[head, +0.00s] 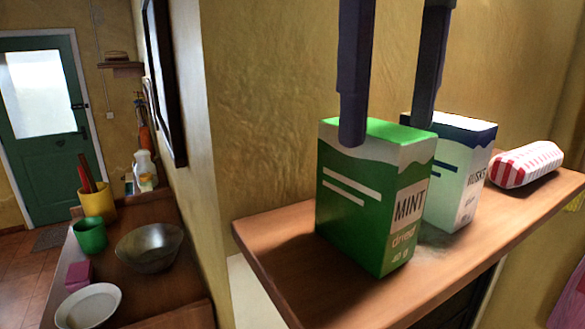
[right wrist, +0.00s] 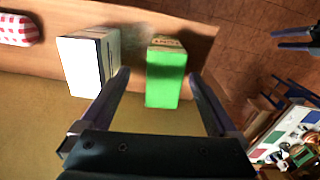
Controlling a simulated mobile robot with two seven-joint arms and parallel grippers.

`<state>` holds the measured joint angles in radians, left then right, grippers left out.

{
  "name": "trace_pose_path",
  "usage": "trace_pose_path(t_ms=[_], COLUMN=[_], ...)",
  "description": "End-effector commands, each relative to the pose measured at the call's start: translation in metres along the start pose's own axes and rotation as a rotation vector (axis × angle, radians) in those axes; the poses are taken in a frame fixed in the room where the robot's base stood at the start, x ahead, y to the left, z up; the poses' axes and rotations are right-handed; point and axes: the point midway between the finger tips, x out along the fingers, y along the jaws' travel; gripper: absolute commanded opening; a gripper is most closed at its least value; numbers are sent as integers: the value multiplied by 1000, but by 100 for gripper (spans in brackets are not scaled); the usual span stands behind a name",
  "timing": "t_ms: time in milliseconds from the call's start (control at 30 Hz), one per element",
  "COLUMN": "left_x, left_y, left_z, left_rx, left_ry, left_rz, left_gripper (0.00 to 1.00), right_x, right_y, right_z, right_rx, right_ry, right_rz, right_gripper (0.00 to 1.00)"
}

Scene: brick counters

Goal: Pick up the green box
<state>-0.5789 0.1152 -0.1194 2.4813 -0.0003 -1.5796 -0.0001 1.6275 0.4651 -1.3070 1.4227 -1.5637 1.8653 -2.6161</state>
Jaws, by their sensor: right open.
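The green box (head: 350,205), labelled MINT, stands upright on the wooden shelf (head: 285,250). In the right wrist view its green top (right wrist: 166,80) lies between the fingers. My right gripper (head: 387,132) comes down from above, open and empty. In the head view one finger overlaps the box's near left face, and the other is at its far edge, by the white box. I cannot tell whether either finger touches it. A dark two-pronged shape at the upper right of the right wrist view looks like my left gripper (right wrist: 294,38); its opening is unclear.
A white and blue RUSKS box (head: 458,185) stands close behind the green box. A red-and-white striped packet (head: 526,165) lies farther right on the shelf. The wall is behind. A lower counter at left holds a metal bowl (head: 148,250), green mug (head: 90,235) and white bowl (head: 88,307).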

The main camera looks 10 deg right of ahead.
Motion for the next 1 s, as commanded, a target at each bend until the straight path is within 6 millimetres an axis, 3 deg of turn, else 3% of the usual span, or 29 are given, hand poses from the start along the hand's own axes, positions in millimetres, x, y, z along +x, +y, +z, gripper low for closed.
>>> trace_pose_path(t_ms=[300, 500, 733, 1000], left_x=[31, 38, 58, 57], left_y=[1, 2, 1, 0], left_z=[10, 13, 20, 20], left_rx=[0, 0, 4, 9], left_ry=[-1, -3, -4, -4], left_rz=[1, 1, -2, -6], left_gripper=[50, 50, 50, 50], right_x=[44, 59, 97, 99], right_y=[-1, -3, -7, -6], right_z=[0, -3, -7, -8], right_rx=[0, 0, 0, 0], right_ry=[0, -1, -1, 1], right_rz=[-1, -2, -2, 0], right_gripper=[95, 95, 95, 95])
